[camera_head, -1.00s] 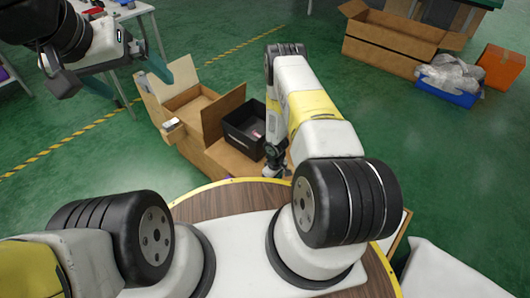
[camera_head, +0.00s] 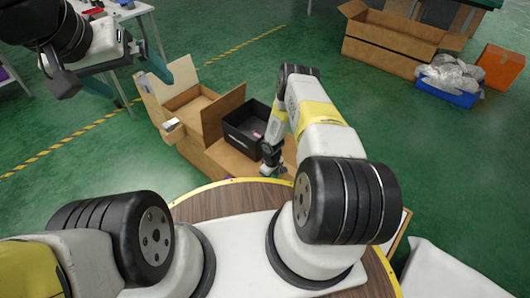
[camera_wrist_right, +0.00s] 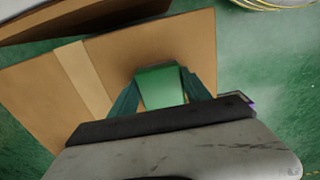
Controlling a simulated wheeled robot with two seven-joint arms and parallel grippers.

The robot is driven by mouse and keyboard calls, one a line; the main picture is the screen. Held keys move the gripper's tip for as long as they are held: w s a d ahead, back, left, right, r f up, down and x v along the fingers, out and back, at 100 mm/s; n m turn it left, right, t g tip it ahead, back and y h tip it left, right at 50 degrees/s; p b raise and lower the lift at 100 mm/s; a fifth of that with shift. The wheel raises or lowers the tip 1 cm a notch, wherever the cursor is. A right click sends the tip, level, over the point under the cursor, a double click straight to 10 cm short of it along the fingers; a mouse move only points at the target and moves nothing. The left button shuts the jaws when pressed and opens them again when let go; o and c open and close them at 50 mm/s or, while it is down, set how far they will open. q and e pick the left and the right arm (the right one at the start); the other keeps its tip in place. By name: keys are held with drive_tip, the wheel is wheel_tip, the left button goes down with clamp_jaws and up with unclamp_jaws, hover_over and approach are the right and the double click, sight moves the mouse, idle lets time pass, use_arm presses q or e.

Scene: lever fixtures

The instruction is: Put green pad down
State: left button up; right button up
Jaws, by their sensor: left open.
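The green pad (camera_wrist_right: 161,87) shows in the right wrist view as a small green block. The teal fingers of my right gripper (camera_wrist_right: 160,92) stand on both sides of it and appear to press on it. Brown cardboard lies behind the pad in that view. I cannot tell how high the pad is above it. In the head view my right arm reaches to the cardboard boxes, and the pad is hidden there. My left gripper (camera_head: 138,82) is open and empty at the upper left, its teal fingers apart.
An open cardboard box (camera_head: 190,103) and a black bin (camera_head: 246,126) stand ahead of me. A large cardboard box (camera_head: 390,45), a blue tray (camera_head: 446,92) and an orange box (camera_head: 501,67) are at the upper right. Green floor (camera_head: 430,165) is clear on the right.

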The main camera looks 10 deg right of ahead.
drive_tip(key=o, duration=0.4)
drive_tip(key=w+d+r+m+t, duration=0.1)
drive_tip(key=w+r, duration=0.1)
drive_tip(key=r, duration=1.9)
drive_tip(key=w+d+r+m+t, duration=0.1)
drive_tip(key=w+r+m, duration=0.15)
drive_tip(key=r, duration=1.85)
drive_tip(key=s+r+m+t, duration=0.1)
drive_tip(key=s+r, duration=0.3)
drive_tip(key=r, duration=0.5)
drive_tip(key=s+r+t, duration=0.1)
drive_tip(key=s+r, duration=0.2)
drive_tip(key=r, duration=0.6)
drive_tip(key=s+a+r, duration=0.1)
drive_tip(key=s+r, duration=0.3)
drive_tip(key=s, duration=0.3)
drive_tip(key=s+a+r+m+t+y, duration=0.1)
drive_tip(key=s+a+r, duration=0.1)
drive_tip(key=s+r, duration=0.2)
drive_tip(key=s+a+r+m+t+y, duration=0.1)
drive_tip(key=s+r, duration=0.3)
drive_tip(key=s, duration=0.6)
drive_tip(key=shift+a+m, duration=0.25)
drive_tip(key=shift+a, duration=0.2)
